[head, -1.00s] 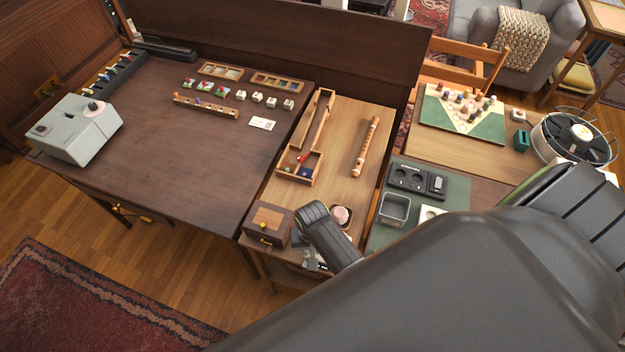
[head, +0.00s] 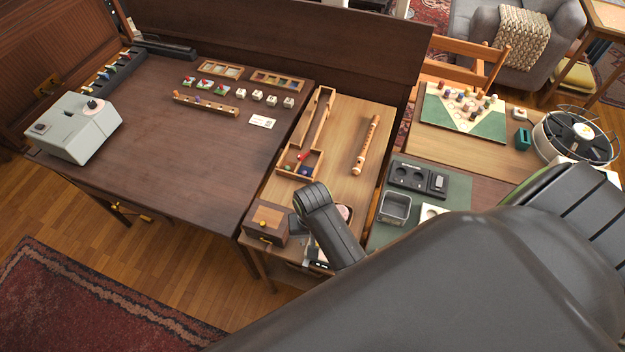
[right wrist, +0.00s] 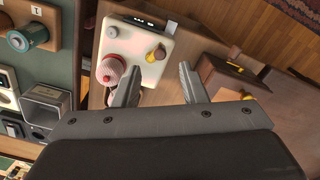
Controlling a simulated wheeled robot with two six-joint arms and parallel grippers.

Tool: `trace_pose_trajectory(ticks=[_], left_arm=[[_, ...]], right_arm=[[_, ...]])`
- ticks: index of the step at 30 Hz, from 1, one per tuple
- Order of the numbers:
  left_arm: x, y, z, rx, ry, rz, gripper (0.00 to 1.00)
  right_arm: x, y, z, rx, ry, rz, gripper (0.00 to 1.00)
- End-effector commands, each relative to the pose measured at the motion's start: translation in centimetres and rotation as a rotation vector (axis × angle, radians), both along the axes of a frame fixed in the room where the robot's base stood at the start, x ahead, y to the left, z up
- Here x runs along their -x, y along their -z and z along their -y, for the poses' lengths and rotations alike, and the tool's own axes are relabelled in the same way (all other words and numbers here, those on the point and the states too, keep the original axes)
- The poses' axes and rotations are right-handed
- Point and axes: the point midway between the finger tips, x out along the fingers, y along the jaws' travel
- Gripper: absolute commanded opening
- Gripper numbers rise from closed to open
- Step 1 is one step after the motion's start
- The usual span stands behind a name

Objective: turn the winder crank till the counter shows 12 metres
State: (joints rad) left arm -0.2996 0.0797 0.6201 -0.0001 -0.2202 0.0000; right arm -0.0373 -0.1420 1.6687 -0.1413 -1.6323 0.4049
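The winder (right wrist: 132,42) is a cream-white box in the right wrist view, with a dark counter window (right wrist: 146,20) whose digits are too small to read. A pink-and-white wound spool (right wrist: 110,70) sits on it. The crank has a yellow-brown knob (right wrist: 154,54). My right gripper (right wrist: 159,68) is open, its two fingers apart, with the knob just beyond the gap between the tips; nothing is held. In the head view my right arm hides most of the winder; only some of its pink spool (head: 346,212) and counter end show. My left gripper is not in view.
A small wooden box (head: 266,224) with a yellow knob stands left of the winder. A grey metal tin (head: 394,208) stands on a green mat to its right. A wooden marble tray (head: 301,165) and a flute (head: 366,145) lie behind.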

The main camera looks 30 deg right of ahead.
Motion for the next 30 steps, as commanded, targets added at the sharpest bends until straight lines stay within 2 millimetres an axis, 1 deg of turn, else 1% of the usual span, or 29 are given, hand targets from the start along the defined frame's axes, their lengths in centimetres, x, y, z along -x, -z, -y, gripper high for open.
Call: trace_pose_trajectory(ticks=[1,9,15,18,21,30], left_arm=[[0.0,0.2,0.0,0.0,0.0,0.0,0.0],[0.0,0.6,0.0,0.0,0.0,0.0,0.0],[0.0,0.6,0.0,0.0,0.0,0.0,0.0],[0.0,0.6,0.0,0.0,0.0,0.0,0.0],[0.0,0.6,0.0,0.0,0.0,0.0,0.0],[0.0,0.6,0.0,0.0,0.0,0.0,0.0]], right_arm=[[-0.1,-1.0,0.0,-0.001,0.0,0.006,0.38],[-0.2,-6.2,0.0,0.0,0.0,0.007,0.38],[-0.1,-9.3,0.0,0.0,0.0,0.003,0.38],[0.0,-10.1,0.0,0.0,0.0,0.001,0.38],[0.0,-10.5,0.0,0.0,0.0,0.0,0.38],[0.0,-10.5,0.0,0.0,0.0,0.0,0.38]])
